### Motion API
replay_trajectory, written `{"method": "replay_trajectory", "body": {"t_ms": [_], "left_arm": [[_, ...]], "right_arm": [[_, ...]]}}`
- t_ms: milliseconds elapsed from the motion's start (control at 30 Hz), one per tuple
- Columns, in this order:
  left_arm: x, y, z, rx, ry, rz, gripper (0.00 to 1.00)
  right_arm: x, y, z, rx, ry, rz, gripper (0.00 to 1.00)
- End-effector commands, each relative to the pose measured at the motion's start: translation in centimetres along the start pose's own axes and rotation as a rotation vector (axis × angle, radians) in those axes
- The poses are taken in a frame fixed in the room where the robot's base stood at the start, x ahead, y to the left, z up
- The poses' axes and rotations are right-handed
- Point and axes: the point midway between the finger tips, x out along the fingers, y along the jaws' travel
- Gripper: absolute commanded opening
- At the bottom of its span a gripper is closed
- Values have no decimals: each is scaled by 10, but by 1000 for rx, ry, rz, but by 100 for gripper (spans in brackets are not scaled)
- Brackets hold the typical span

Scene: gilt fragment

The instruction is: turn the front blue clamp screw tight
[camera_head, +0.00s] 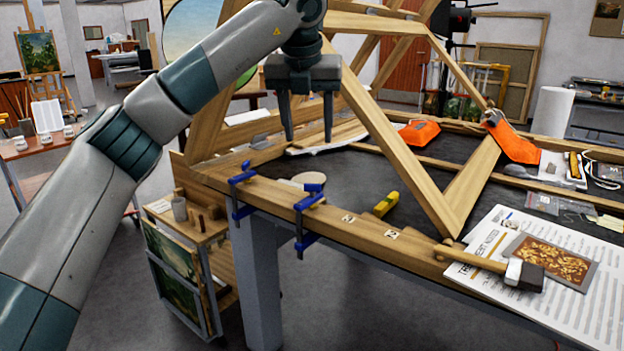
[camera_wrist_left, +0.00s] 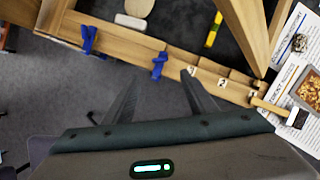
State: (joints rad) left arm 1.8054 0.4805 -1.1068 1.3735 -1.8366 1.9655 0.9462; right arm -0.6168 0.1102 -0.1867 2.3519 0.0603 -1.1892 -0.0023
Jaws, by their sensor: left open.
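Two blue clamps grip the front wooden rail (camera_head: 350,225) of the work table. One clamp (camera_head: 242,182) is further left, the other clamp (camera_head: 308,201) nearer the middle. Both show in the wrist view, the left clamp (camera_wrist_left: 88,38) and the middle clamp (camera_wrist_left: 159,64). I cannot tell which one is called front. Each has a blue lower part with a dark shaft hanging below the rail. My left gripper (camera_head: 309,138) is open and empty, fingers pointing down, above the clamps in the head view. In the wrist view its fingertips (camera_wrist_left: 160,74) lie either side of the middle clamp, apart from it.
A slanting wooden frame (camera_head: 400,160) rises right of the gripper. A yellow tool (camera_head: 386,204) lies on the dark tabletop. A small cart (camera_head: 190,225) stands below left.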

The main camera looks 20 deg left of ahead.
Motion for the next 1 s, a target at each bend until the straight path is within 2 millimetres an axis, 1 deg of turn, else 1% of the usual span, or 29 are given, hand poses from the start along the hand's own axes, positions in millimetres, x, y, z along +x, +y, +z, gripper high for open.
{"method": "replay_trajectory", "body": {"t_ms": [33,600,800,1000], "left_arm": [[9,0,0,0,2,1,52],[110,0,-1,-2,3,1,52],[135,0,0,-1,2,0,52],[145,0,0,-1,0,1,52]], "right_arm": [[0,0,0,0,2,-1,31],[0,-2,-2,1,10,-5,31],[0,-2,-2,1,10,-5,31],[0,-2,-1,1,9,-5,31]]}}
